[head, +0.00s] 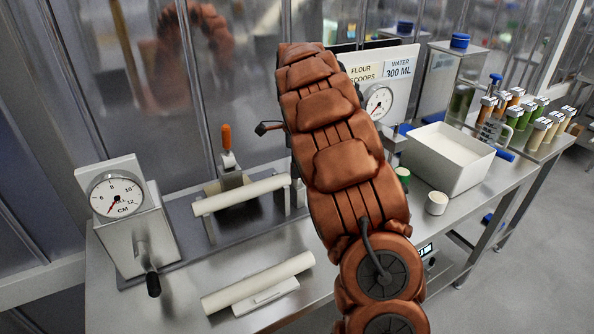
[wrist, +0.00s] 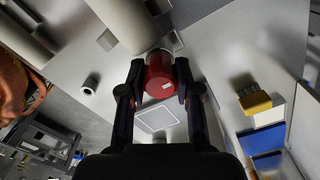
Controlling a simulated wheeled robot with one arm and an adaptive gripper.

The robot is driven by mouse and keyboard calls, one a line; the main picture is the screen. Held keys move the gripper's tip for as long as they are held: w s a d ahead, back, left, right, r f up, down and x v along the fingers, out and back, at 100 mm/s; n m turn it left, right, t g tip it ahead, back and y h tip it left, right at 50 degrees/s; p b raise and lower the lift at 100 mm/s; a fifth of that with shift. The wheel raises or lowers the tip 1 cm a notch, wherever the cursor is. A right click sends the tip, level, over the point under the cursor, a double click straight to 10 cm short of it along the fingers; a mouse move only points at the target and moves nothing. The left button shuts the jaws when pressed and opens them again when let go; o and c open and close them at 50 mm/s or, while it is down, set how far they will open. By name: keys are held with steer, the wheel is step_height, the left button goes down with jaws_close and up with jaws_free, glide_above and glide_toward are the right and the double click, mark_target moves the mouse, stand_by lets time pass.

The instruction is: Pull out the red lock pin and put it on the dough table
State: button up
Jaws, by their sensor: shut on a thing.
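A red cylinder (wrist: 160,80) with a small pale label, likely the head of the red lock pin, is between the fingers of my gripper (wrist: 161,68) in the wrist view. The fingers are shut on its sides. A pale metal part touches or lies behind its far end, so I cannot tell whether the pin is free or seated. In the head view my arm hides the gripper and the pin. The steel table (head: 150,300) runs across the head view, with bare metal at its front left.
On the table are a dial gauge with crank (head: 118,200), a white roller (head: 240,195), a loose white rolling pin (head: 258,283), a flour bin (head: 446,158) and a small white cup (head: 437,203). Several coloured jars (head: 515,112) stand at the back right.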

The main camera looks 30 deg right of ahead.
jaws_close()
steer(key=shift+r+p, duration=0.6)
steer(key=shift+r, duration=0.25)
stand_by(0.8)
steer(key=shift+r+p, duration=1.35)
steer(key=shift+r, duration=1.25)
